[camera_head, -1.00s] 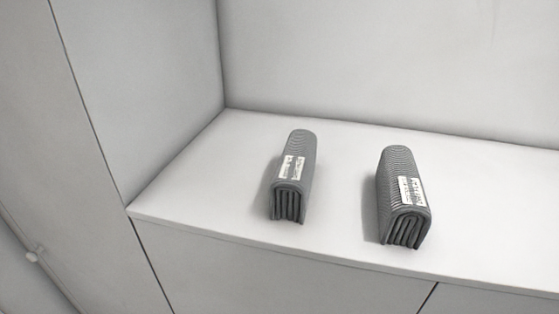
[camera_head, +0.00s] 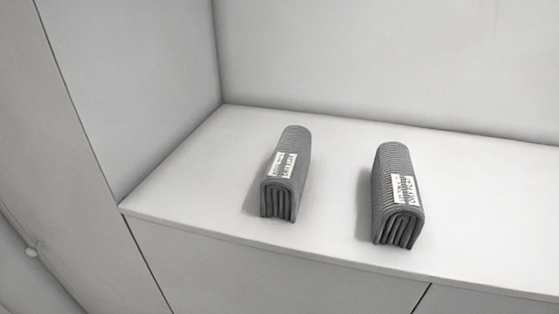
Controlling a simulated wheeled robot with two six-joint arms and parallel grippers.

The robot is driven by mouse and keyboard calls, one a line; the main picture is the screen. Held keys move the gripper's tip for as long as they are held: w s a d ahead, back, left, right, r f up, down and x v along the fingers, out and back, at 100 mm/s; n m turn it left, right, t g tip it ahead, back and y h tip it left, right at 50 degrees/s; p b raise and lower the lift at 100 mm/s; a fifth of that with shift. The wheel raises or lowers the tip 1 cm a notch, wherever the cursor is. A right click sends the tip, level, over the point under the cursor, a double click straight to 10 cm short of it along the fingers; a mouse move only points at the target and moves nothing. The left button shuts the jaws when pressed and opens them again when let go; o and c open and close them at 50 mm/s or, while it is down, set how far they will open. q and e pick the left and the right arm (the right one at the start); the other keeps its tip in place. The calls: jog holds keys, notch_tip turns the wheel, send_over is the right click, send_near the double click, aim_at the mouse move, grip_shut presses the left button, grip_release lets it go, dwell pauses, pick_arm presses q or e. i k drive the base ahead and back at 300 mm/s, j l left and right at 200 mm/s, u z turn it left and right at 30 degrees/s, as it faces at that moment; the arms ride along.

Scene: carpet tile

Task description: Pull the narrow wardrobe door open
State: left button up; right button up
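A tall, narrow pale door or panel (camera_head: 50,130) stands at the left of the head view, beside the open shelf niche. It looks flush with the unit, with a thin dark seam along its right edge. I cannot tell which of these is the wardrobe door. Neither of my grippers is in view.
A white shelf (camera_head: 330,190) holds two folded grey ribbed cloths with white labels, one on the left (camera_head: 287,172) and one on the right (camera_head: 397,195). Below the shelf are flat fronts (camera_head: 270,265) with dark seams.

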aim_at(54, 183)
jog(key=u, duration=1.5)
